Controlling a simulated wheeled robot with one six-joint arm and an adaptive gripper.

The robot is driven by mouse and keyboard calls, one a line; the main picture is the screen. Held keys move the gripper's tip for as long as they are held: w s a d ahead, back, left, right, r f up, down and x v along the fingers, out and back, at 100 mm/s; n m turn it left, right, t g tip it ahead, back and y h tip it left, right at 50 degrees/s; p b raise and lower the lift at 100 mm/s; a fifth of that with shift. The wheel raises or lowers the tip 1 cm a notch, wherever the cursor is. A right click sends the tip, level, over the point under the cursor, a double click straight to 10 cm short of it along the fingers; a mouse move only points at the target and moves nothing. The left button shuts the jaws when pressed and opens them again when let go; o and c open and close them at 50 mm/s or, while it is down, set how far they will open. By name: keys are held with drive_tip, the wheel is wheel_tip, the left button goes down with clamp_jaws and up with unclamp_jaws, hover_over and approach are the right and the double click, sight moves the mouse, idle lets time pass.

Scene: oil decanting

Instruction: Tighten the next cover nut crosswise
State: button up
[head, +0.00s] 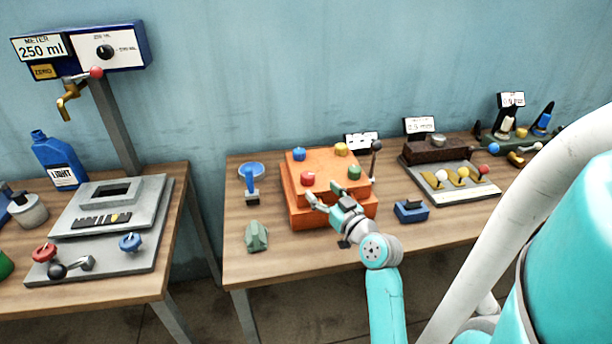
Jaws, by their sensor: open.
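An orange housing (328,217) stands on the middle table, with an orange cover on top. Coloured cover nuts sit at its corners: blue (299,154) at back left, yellow (341,149) at back right, red (308,178) at front left and green (354,173) at front right. My gripper (323,193) is open and empty at the front of the cover, between the red and green nuts and close to the red one. Whether a finger touches the cover or the red nut cannot be told. How tight each nut is cannot be seen.
A dark lever with a round knob (376,146) rises at the housing's right. A blue block (410,211), a green wedge-shaped piece (257,237) and a blue funnel-like tool (251,172) stand around it. A gauge fixture (443,178) is farther right. The table's front strip is clear.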

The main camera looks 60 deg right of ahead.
sight(311, 181)
drive_tip(key=x, duration=0.8)
drive_tip(key=c, duration=1.2)
